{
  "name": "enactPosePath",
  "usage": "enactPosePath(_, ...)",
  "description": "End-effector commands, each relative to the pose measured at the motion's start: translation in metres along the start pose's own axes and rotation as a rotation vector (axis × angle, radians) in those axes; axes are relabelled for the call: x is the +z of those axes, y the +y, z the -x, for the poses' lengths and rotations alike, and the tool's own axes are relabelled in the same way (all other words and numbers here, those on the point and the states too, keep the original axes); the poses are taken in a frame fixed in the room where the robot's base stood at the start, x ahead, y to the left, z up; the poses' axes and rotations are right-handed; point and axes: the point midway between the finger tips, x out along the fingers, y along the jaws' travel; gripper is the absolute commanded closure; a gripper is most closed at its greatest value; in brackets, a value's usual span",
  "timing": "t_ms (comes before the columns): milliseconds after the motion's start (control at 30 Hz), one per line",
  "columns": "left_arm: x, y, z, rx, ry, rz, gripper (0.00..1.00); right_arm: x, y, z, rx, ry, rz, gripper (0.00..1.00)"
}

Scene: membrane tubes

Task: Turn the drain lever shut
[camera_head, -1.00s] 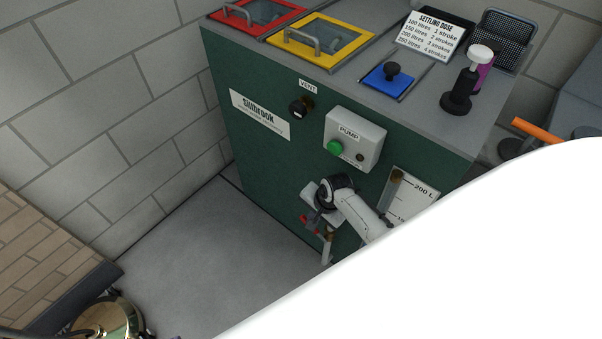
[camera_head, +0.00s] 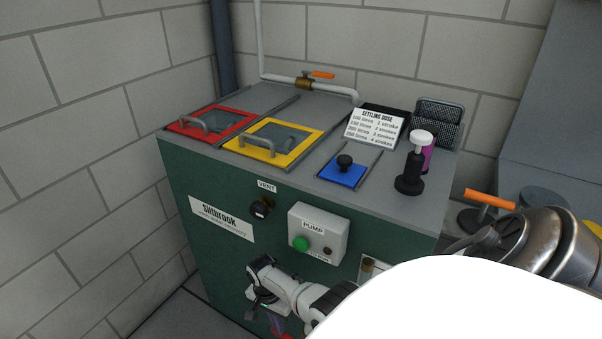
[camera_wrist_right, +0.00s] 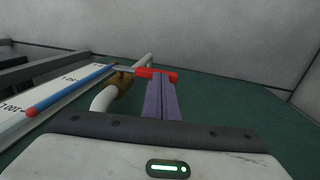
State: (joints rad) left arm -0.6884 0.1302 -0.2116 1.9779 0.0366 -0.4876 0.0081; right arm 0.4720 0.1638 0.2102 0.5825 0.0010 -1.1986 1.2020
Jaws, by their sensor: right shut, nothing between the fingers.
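The drain lever (camera_wrist_right: 158,75) has a red grip and a grey stem at a brass valve (camera_wrist_right: 122,80) on the green cabinet front in the right wrist view. In the head view only a bit of its red (camera_head: 282,334) shows at the bottom edge. My right gripper (camera_wrist_right: 162,80) is shut and empty, its purple fingertips at the red grip. I cannot tell whether they touch it. In the head view the right gripper (camera_head: 278,322) points down in front of the cabinet, below the pump box. My left gripper is not in view.
The green cabinet (camera_head: 215,262) carries a pump box (camera_head: 318,236) with a green button and a vent knob (camera_head: 262,208). A gauge with a blue rod (camera_wrist_right: 75,88) is left of the valve. Orange-handled valves stand at the back (camera_head: 322,75) and right (camera_head: 488,198). A white shape covers the lower right.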

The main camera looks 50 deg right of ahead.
Motion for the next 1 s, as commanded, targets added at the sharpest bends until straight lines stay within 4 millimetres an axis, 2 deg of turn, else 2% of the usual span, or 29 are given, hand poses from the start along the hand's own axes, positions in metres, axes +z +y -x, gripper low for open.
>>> enactPosePath(600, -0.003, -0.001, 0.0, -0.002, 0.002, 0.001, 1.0, -0.001, 0.0, 0.003, -0.002, 0.0, -0.002, 1.0)
enactPosePath(767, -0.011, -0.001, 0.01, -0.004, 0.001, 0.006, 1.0, -0.001, 0.001, 0.026, -0.003, 0.001, -0.002, 1.0)
enactPosePath(1000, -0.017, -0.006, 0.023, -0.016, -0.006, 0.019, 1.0, -0.001, 0.001, 0.074, -0.003, 0.0, -0.001, 1.0)
